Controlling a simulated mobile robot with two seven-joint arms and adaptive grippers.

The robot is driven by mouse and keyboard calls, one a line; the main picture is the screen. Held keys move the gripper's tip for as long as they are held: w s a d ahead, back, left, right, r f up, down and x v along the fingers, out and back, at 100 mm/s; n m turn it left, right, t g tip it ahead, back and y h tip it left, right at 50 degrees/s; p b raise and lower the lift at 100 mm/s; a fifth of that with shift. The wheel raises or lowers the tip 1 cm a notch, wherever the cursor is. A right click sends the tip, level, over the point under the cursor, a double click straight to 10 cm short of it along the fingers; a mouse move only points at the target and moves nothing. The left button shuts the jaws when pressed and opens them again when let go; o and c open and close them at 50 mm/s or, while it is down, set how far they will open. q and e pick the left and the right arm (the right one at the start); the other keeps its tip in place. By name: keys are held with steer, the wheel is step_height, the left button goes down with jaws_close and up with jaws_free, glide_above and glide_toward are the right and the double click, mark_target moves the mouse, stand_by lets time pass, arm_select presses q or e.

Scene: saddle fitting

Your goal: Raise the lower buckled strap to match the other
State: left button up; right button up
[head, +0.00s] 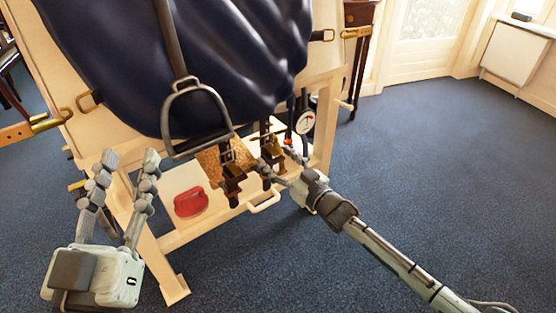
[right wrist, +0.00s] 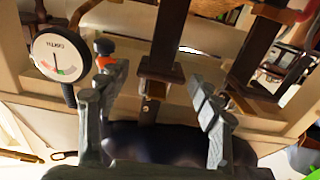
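Two dark brown buckled straps hang below the navy saddle (head: 230,60) in the head view. The left strap (head: 232,172) ends lower in the picture than the right strap (head: 268,140). My right gripper (head: 277,158) is at the right strap, with its fingers apart. In the right wrist view, one strap (right wrist: 161,60) hangs between the open fingers (right wrist: 157,75), with no clear contact. The other strap (right wrist: 262,45) is right of the fingers there. My left gripper (head: 130,160) is open and empty at the lower left, away from the straps.
A metal stirrup (head: 197,110) hangs left of the straps. A round gauge (head: 305,122) is close beside my right gripper and shows at left in the right wrist view (right wrist: 61,54). A red object (head: 190,203) lies on the stand's lower shelf. Blue floor is clear at right.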

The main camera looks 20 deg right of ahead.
steer(key=shift+s+d+f, duration=0.1)
steer(key=shift+s, duration=0.2)
steer(key=v, duration=1.1)
steer(key=shift+s, duration=0.15)
stand_by(0.4)
